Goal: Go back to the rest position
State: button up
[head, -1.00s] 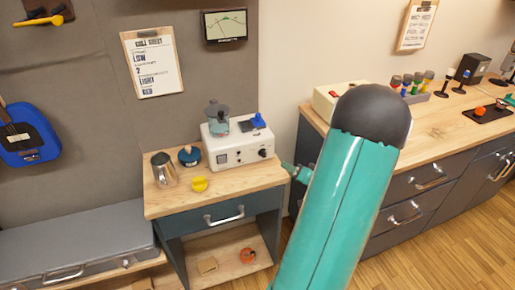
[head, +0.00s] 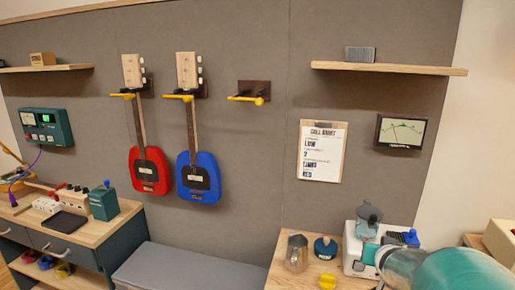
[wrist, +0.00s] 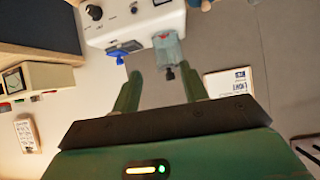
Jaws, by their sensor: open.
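My gripper (wrist: 162,95) shows in the wrist view with its two green fingers apart and nothing between them. Past the fingertips, and apart from them, is the white machine (wrist: 145,20) with a clear container (wrist: 168,48) on it. In the head view my teal arm covers the lower right corner, and my gripper is not clearly visible there. The white machine (head: 355,264) is partly hidden behind the arm. The container with a grey lid (head: 369,220) sits on the machine.
A wooden-topped cabinet (head: 283,270) holds a metal pitcher (head: 297,252), a dark blue pot (head: 325,247) and a yellow item (head: 327,282). A red guitar (head: 150,172) and a blue guitar (head: 198,178) hang on the wall. A grey case (head: 175,268) lies below them.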

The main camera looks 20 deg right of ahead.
jog(key=s+a+r+n+g+y, duration=0.1)
jog(key=s+a, duration=0.3)
jog(key=a, duration=0.6)
jog(key=s+a+r+n+g+y, duration=0.1)
jog(key=s+a+r+n+y, duration=0.1)
jog(key=a, duration=0.8)
jog(key=s+a+r+n+g+y, duration=0.1)
jog(key=s+a+n+y, duration=0.2)
jog(key=s+a, duration=0.4)
jog(key=a+n, duration=0.1)
jog(key=a, duration=0.2)
jog(key=shift+a+r+g+y, duration=0.15)
jog(key=shift+a+g+y, duration=0.15)
jog(key=shift+a+g, duration=0.1)
